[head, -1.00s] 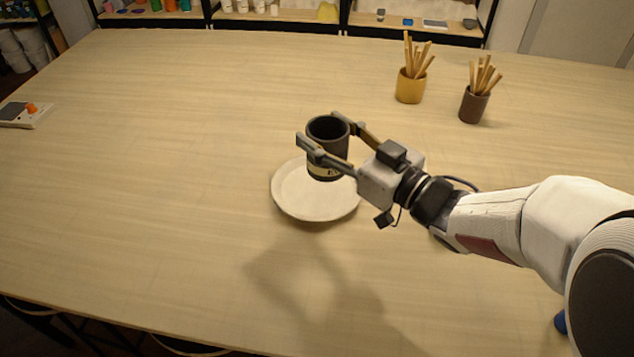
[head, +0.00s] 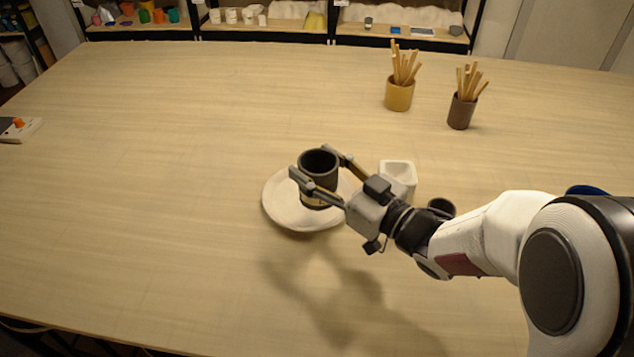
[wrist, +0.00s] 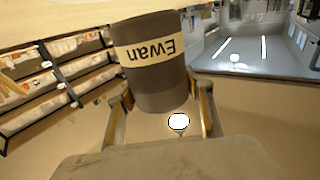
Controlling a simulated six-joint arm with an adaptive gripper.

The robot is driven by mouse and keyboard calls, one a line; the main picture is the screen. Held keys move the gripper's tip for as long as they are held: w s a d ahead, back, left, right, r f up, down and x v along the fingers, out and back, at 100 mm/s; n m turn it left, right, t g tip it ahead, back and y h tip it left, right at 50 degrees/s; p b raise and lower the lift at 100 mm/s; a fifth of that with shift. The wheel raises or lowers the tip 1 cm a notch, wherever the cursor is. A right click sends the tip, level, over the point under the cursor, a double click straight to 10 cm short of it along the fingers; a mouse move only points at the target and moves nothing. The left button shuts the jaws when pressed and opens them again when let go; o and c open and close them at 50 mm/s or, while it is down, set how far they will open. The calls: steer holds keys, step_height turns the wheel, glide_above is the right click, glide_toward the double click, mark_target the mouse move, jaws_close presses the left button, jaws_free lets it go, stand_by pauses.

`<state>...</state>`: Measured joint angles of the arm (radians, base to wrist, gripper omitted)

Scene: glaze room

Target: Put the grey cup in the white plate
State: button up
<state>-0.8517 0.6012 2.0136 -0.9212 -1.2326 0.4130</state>
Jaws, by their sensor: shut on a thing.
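The grey cup (head: 319,168) is dark grey with a cream band; the wrist view shows the cup (wrist: 160,85) with "Ewan" on the band, upside down in the picture. My gripper (head: 312,163) is shut on it, one finger on each side; the fingers (wrist: 162,105) also flank it in the wrist view. The cup is upright with its mouth up. The white plate (head: 278,207) is round and shallow, on the table behind and below the cup in the head view. The cup hides part of the plate; I cannot tell if its base touches it.
A white squarish pot (head: 398,172) and a small dark round vessel (head: 441,206) stand just beyond my arm. A yellow pot of sticks (head: 399,96) and a brown one (head: 461,112) stand farther back.

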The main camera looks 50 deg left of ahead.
steer(key=shift+f, duration=0.4)
steer(key=shift+f, duration=1.85)
steer(key=shift+f, duration=0.4)
steer(key=o, duration=1.3)
steer(key=shift+r, duration=0.15)
